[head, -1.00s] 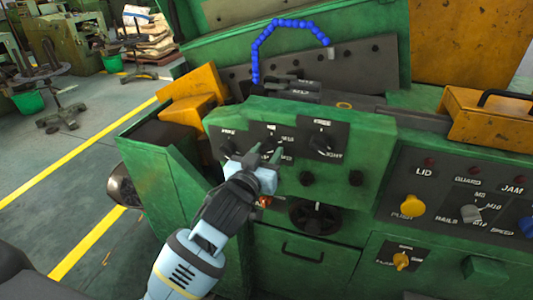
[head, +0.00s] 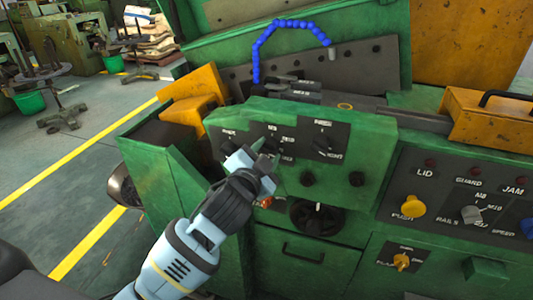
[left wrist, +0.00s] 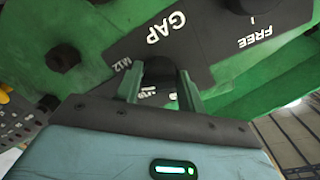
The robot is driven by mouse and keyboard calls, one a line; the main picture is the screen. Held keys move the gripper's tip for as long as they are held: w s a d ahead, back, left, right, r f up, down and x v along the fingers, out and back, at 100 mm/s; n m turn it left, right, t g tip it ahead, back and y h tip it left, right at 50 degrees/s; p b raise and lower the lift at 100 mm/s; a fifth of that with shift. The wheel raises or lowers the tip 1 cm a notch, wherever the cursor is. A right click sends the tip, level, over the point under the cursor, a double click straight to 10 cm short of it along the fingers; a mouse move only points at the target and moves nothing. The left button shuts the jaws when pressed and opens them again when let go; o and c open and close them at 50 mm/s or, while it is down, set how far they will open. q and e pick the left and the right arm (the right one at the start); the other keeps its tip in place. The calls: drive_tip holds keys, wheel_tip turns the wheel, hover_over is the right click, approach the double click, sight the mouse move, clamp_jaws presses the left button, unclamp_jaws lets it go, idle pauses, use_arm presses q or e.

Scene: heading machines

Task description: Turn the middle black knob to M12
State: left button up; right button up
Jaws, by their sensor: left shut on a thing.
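The middle black knob (head: 271,145) sits on the dark plate of the green panel and is mostly covered by my left gripper (head: 267,153) in the head view. In the left wrist view the knob (left wrist: 160,71) lies between the two green fingers of my left gripper (left wrist: 158,84), which is shut on it. The plate there reads GAP on one side, with M12 (left wrist: 123,65) beside the left finger. Another label between the fingers is partly hidden. The knob's pointer is hidden, so I cannot tell its setting. My right gripper is not in view.
A black knob (head: 323,144) is to the right on the same panel, and another (head: 229,147) to the left. Small black knobs and a black handwheel (head: 318,217) sit below. A control panel with a yellow knob (head: 411,206) stands at the right.

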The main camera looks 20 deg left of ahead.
use_arm(q)
drive_tip(key=shift+a+r+m, duration=0.1)
drive_tip(key=shift+r+m, duration=0.05)
drive_tip(key=shift+m, duration=0.95)
drive_tip(key=shift+r, duration=0.1)
drive_tip(key=o, duration=0.9)
drive_tip(key=shift+s+a+r, duration=0.1)
drive_tip(key=shift+s+a, duration=0.05)
drive_tip(key=shift+s, duration=1.8)
drive_tip(key=shift+s+a, duration=0.15)
drive_tip(key=shift+s, duration=1.8)
